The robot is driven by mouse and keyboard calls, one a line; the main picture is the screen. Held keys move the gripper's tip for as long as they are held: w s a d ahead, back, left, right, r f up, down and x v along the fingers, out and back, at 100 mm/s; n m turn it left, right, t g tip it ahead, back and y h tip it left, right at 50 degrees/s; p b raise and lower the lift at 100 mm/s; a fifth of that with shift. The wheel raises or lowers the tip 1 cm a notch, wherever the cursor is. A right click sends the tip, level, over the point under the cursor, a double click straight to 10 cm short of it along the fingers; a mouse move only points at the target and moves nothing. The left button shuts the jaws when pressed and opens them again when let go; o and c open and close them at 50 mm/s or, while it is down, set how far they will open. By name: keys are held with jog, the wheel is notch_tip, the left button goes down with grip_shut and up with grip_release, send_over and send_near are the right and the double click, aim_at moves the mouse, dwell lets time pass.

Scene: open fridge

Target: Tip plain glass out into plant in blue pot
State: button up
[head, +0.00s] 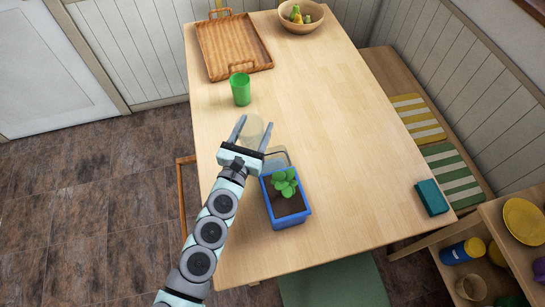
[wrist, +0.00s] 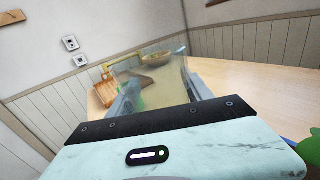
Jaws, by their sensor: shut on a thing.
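The plain clear glass (head: 252,130) is held between the two fingers of my gripper (head: 250,134), which is shut on it. It also shows in the wrist view (wrist: 165,72), see-through, between the fingers. I cannot tell what it holds or how far it tilts. The plant (head: 284,181) has round green leaves and grows in dark soil in a blue rectangular pot (head: 289,222) on the table. The glass is beyond the pot and to its left in the head view, not over it. Green leaves (wrist: 308,149) show at the wrist view's right edge.
A clear square container (head: 275,157) stands just behind the pot, partly hidden. A green cup (head: 240,89) stands beyond my gripper. A teal box (head: 432,197) lies right. The table's middle is clear.

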aim_at(251, 141)
jog(key=shift+s+r, duration=0.4)
jog(key=shift+s+r+p, duration=0.35)
jog(key=shift+s+p, duration=0.05)
jog(key=shift+s, duration=0.3)
jog(key=shift+s+r+p, duration=0.4)
jog(key=shift+s+p, duration=0.05)
jog(key=shift+s, duration=0.25)
jog(key=shift+s+r+p, duration=0.35)
jog(key=shift+s+p, duration=0.05)
jog(key=shift+s, duration=0.3)
